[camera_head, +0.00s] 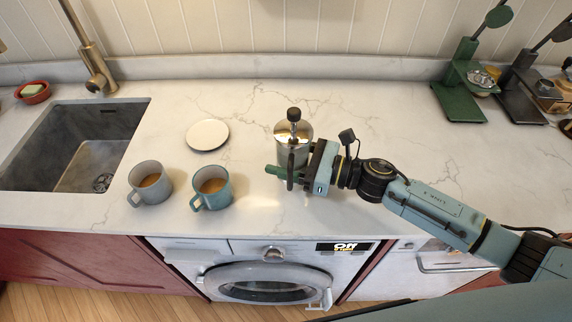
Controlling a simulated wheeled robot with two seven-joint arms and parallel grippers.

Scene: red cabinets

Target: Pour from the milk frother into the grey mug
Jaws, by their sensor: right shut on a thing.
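The milk frother (299,133) is a silver cylinder with a black-knobbed plunger lid and a dark handle. It looks upright at the middle of the marble counter; I cannot tell whether its base touches the counter. My right gripper (285,173) comes in from the right and is shut on the frother's handle at its front side. The grey mug (151,180) stands upright on the counter at the left, near the sink, with brown liquid inside. A teal mug (212,186) with similar brown liquid stands just right of it. My left gripper is not in view.
A white saucer (207,135) lies behind the mugs. The sink (75,140) with a brass tap (95,65) is at the left, beside a red soap dish (33,93). Green and black stands (466,95) are at the back right. The counter between teal mug and frother is clear.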

